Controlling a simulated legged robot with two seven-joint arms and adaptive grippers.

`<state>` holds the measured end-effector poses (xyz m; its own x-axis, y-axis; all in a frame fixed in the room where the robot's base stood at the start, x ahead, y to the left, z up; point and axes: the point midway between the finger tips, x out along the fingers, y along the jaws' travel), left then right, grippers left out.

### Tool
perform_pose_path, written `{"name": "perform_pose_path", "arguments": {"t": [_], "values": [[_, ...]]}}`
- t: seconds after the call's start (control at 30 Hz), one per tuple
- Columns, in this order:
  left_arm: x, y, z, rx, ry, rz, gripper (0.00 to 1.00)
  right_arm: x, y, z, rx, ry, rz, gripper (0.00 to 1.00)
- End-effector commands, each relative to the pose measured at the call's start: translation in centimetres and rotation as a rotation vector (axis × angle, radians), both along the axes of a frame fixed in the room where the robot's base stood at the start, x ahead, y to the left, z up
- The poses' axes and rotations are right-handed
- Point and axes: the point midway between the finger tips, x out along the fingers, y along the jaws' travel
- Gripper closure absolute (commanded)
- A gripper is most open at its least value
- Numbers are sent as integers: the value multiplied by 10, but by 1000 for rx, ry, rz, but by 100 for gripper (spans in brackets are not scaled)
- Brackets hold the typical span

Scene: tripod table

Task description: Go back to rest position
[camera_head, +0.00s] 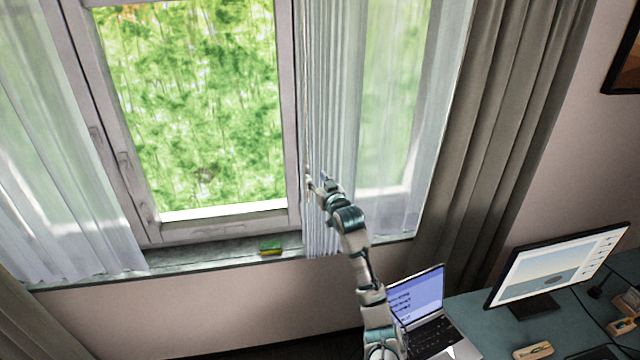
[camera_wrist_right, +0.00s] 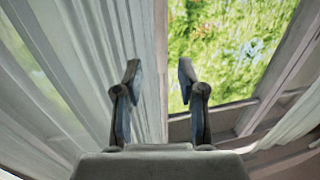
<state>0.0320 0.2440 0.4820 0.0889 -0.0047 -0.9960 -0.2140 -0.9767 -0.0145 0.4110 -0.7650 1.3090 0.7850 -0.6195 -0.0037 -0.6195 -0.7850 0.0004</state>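My right gripper (camera_head: 316,181) is raised in front of the window, at the left edge of the sheer white curtain (camera_head: 330,100). In the right wrist view my right gripper (camera_wrist_right: 157,82) has its two fingers apart, with nothing held between them. Behind the fingers are the curtain (camera_wrist_right: 105,60) on the left and the window frame and green outdoors on the right. I cannot tell whether the gripper touches the curtain. My left gripper does not show in either view.
A window sill (camera_head: 205,255) with a green and yellow sponge (camera_head: 270,247) runs below the window. A desk (camera_head: 480,320) at lower right bears a laptop (camera_head: 418,300), a monitor (camera_head: 558,268) and small items. Thick grey-brown curtains (camera_head: 510,120) hang at right.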

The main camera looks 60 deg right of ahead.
Motion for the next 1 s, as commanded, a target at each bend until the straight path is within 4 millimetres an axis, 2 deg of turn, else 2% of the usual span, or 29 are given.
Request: {"name": "perform_pose_path", "arguments": {"t": [0.2,0.83,0.93,1.0], "values": [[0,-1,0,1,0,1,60,-16,10,-2,2,1,0,60],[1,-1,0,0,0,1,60,-16,14,-3,2,3,0,60],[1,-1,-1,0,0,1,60,-10,12,-24,22,29,2,60],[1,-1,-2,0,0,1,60,0,11,-56,47,71,5,60]]}}
